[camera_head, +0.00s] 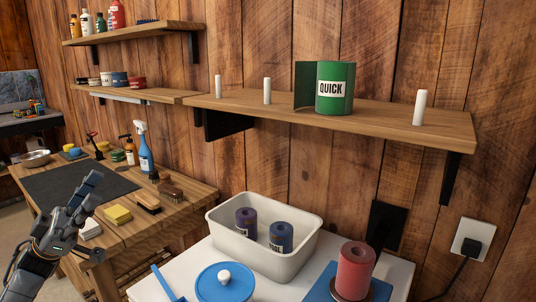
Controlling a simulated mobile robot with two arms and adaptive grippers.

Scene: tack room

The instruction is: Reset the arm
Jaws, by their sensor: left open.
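My left gripper (92,188) shows at the lower left, on a dark grey arm that comes in from the left edge. It is open with nothing visible between its fingers. It appears in front of the left part of the wooden table (185,205), with the dark mat (75,183) behind it. My right gripper is not in view.
A white bin (283,267) holds a purple roll (246,222) and a blue roll (281,237). A blue lidded pot (224,284) and a red roll (355,270) stand in front. A wall shelf (390,119) carries a green QUICK container (335,88) and white pegs. Brushes and bottles stand on the table.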

